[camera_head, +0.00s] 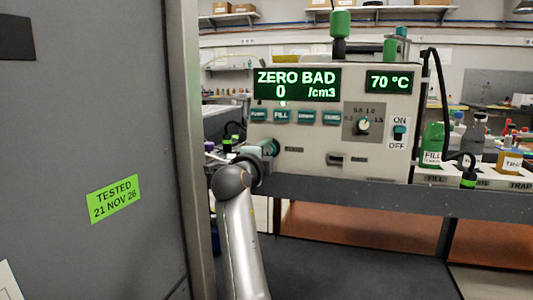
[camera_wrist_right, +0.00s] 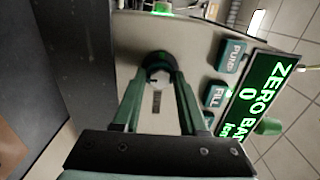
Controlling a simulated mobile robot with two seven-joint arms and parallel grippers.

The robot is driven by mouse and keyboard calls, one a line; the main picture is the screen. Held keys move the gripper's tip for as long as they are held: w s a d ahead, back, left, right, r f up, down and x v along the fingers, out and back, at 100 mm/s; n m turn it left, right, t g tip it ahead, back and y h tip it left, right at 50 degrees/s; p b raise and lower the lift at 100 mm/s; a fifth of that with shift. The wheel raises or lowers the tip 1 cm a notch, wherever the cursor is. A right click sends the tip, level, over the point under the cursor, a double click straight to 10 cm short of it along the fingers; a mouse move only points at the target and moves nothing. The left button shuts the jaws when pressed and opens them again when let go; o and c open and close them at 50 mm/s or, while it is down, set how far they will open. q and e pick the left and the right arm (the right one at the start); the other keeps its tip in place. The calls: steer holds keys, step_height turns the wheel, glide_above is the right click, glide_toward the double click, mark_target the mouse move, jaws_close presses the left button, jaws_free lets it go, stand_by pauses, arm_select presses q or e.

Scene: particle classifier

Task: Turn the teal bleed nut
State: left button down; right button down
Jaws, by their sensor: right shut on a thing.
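The teal bleed nut (camera_wrist_right: 157,58) is a dark, round, greenish fitting on the instrument's pale front panel in the right wrist view. My right gripper (camera_wrist_right: 158,72) has its two green fingers on either side of it, shut on it. The fingers hide part of the nut. In the head view the right gripper (camera_head: 265,150) is at the panel's lower left, where the nut is mostly hidden by it. The instrument (camera_head: 310,160) shows "ZERO BAD 0 /cm3" and "70 °C". My left gripper is not in view.
A grey cabinet (camera_head: 95,130) with a green "TESTED" label stands close on the left. Teal buttons (camera_head: 281,115), a dial (camera_head: 363,125) and an ON/OFF switch (camera_head: 399,132) are on the panel. A green FILL bottle (camera_head: 433,142) stands on the right. A dark shelf edge (camera_head: 370,192) runs below.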

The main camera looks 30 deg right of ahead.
steer(key=shift+a, duration=0.15)
steer(key=shift+c, duration=2.2)
jaws_free()
steer(key=p+v, duration=0.1)
steer(key=v, duration=0.6)
steer(key=shift+s+a, duration=0.15)
steer(key=shift+s, duration=0.05)
